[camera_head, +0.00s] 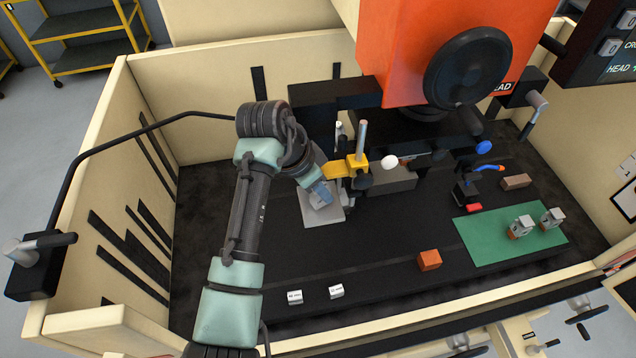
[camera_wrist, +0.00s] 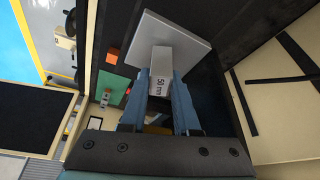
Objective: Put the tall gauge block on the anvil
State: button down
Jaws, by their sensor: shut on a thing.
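My gripper (camera_head: 320,192) is over the grey square anvil plate (camera_head: 312,219) in the head view. In the wrist view my gripper's blue fingers (camera_wrist: 158,90) are shut on a grey gauge block (camera_wrist: 160,64) with a "50 mm" label on its side. The light grey anvil plate (camera_wrist: 190,35) lies just beyond the block's far end. I cannot tell whether the block touches the plate. In the head view the held block is mostly hidden by the gripper.
Two small white labelled blocks (camera_head: 294,296) (camera_head: 336,291) stand at the front. A yellow clamp arm (camera_head: 345,168) and post (camera_head: 361,140) are close right of my gripper. An orange block (camera_head: 429,260) and green mat (camera_head: 485,248) lie to the right. The black floor between is clear.

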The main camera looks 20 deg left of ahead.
jog(key=shift+s+a+f, duration=0.15)
jog(key=shift+f, duration=0.05)
jog(key=c, duration=0.6)
grip_release()
jog(key=shift+f, duration=0.15)
jog(key=shift+c, duration=0.2)
jog(key=shift+r, duration=0.25)
jog(key=b+v, duration=0.2)
jog(key=v, duration=0.9)
jog(key=shift+s+r, duration=0.15)
jog(key=shift+r, duration=0.25)
jog(key=shift+f, duration=0.1)
